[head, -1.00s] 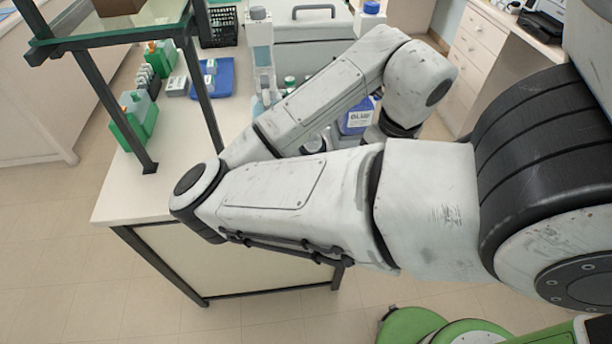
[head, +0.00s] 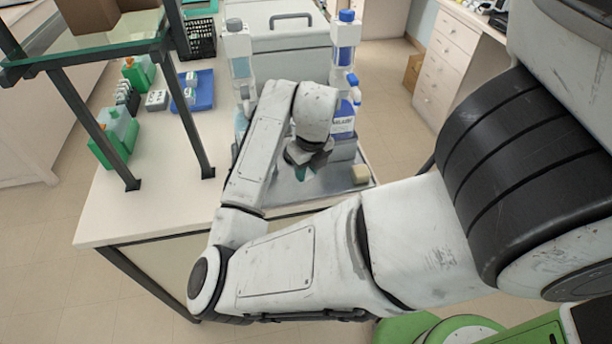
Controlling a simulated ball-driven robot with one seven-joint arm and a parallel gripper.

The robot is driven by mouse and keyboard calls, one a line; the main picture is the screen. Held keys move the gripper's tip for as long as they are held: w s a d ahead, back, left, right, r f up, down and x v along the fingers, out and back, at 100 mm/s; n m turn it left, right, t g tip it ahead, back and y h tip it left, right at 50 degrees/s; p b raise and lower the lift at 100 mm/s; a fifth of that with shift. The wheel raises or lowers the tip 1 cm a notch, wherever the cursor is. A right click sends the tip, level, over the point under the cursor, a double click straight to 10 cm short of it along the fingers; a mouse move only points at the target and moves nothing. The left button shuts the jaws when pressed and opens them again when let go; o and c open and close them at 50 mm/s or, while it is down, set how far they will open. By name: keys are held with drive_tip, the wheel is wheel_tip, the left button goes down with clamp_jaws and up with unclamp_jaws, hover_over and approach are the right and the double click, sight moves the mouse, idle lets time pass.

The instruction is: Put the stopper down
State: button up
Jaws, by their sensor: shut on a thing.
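My gripper (head: 306,160) points down over the grey metal tray (head: 335,188) at the right end of the bench. My own wrist hides most of its fingers. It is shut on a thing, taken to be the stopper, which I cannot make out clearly. A small teal patch (head: 301,173) shows just under the gripper; I cannot tell whether it is the stopper or something on the tray.
A beige block (head: 361,174) sits at the tray's right corner. A blue-labelled bottle (head: 343,120) and tall dispensers (head: 238,55) stand behind. The front-left bench top (head: 150,205) is clear.

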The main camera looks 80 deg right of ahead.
sight(307, 174)
drive_tip(key=shift+w+f, duration=0.1)
drive_tip(key=shift+f, duration=1.6)
drive_tip(key=shift+f, duration=0.1)
drive_tip(key=o, duration=1)
